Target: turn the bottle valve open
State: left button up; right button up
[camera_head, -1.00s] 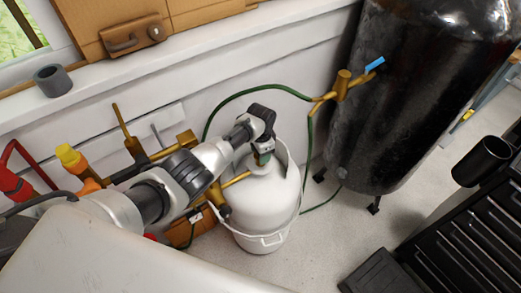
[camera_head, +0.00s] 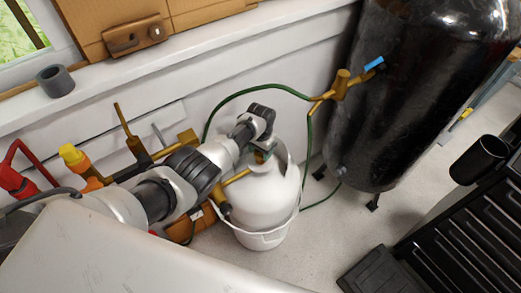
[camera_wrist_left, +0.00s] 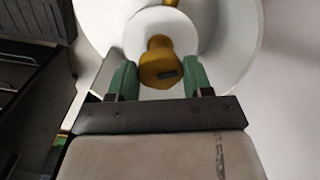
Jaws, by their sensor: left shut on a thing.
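My left gripper (camera_head: 262,156) reaches the bottle's top from the left. In the left wrist view its green fingers (camera_wrist_left: 160,78) sit on both sides of the valve and are shut on it. In the head view the gripper mostly hides the valve. My right gripper is in neither view.
A green hose (camera_head: 240,95) runs behind the bottle to a brass fitting on the large black tank (camera_head: 400,100). A black drawer cabinet (camera_head: 470,235) is at right. Floor between is clear.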

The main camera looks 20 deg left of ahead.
pick_arm(q)
jog(key=shift+w+r, duration=0.1)
jog(key=o, duration=0.9)
jog(key=shift+o, duration=0.2)
jog(key=shift+r+p, duration=0.3)
jog(key=shift+r, duration=0.2)
notch_tip(320, 180, up, 10)
jog(key=p, duration=0.2)
jog(key=shift+f, duration=0.15)
